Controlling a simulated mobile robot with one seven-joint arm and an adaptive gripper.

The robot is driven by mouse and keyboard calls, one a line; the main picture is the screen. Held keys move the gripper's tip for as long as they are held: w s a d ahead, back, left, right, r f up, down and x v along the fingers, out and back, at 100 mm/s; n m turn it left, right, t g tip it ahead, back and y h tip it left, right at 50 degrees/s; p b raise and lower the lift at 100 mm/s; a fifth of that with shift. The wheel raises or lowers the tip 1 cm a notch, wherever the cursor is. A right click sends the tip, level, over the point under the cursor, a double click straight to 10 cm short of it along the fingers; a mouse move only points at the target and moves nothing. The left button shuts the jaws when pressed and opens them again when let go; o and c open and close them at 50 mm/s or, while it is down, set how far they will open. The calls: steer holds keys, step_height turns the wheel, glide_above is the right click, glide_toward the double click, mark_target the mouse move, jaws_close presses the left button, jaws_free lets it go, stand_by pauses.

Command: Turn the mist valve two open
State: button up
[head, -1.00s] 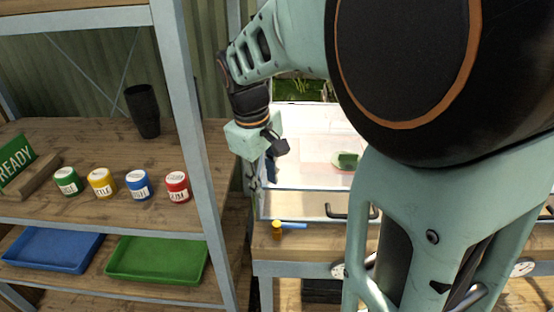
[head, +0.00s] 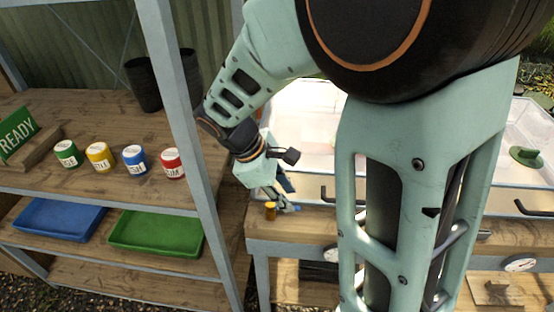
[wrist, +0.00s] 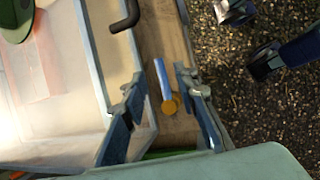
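A valve with a round brass body (head: 270,212) and a blue lever (wrist: 162,78) sits on the wooden bench edge in front of the clear-sided box. In the head view the lever lies to the right of the body, partly covered by my gripper (head: 286,191). In the wrist view the lever points up from the brass body (wrist: 171,104), roughly along the bench edge. My gripper (wrist: 160,88) is open, its fingers on either side of the lever in the picture. I see no contact, and the height gap is unclear. No valve number is readable.
The clear-sided box has a white rim and a black handle (wrist: 125,17) close to the fingers. A grey shelf post (head: 190,150) stands left of my wrist. The shelves hold several labelled pots, a blue tray (head: 55,220) and a green tray (head: 155,232). Gauges (head: 519,263) are on the bench front.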

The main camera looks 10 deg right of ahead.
mark_target(296, 207)
steer(key=shift+x, duration=2.15)
steer(key=shift+c, duration=0.4)
jaws_close()
